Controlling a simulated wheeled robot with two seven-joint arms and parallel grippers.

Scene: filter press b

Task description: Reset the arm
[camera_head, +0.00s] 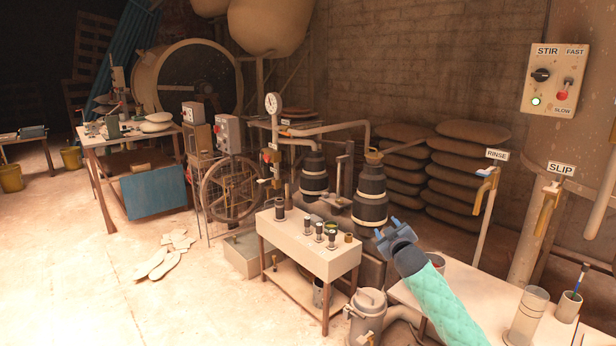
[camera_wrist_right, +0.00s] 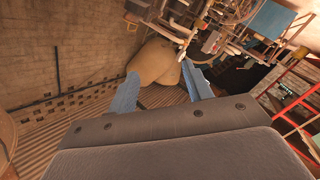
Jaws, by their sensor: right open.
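My right gripper (camera_head: 393,231) is raised at the lower middle of the head view, at the end of my teal-sleeved arm. Its blue fingers are apart with nothing between them. In the right wrist view, the open gripper (camera_wrist_right: 160,95) shows its two blue fingers, with a large tan rounded vessel far behind them. The gripper appears in front of the dark ribbed vessels in the head view; I cannot tell how far apart they are. My left gripper is not in view.
A small table (camera_head: 305,248) with several dark-capped jars stands left of the gripper. A white worktop (camera_head: 470,300) with a glass cylinder (camera_head: 527,315) lies at the right. A lidded metal can (camera_head: 368,308) stands below. The STIR control box (camera_head: 553,80) hangs upper right. Floor at left is mostly open.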

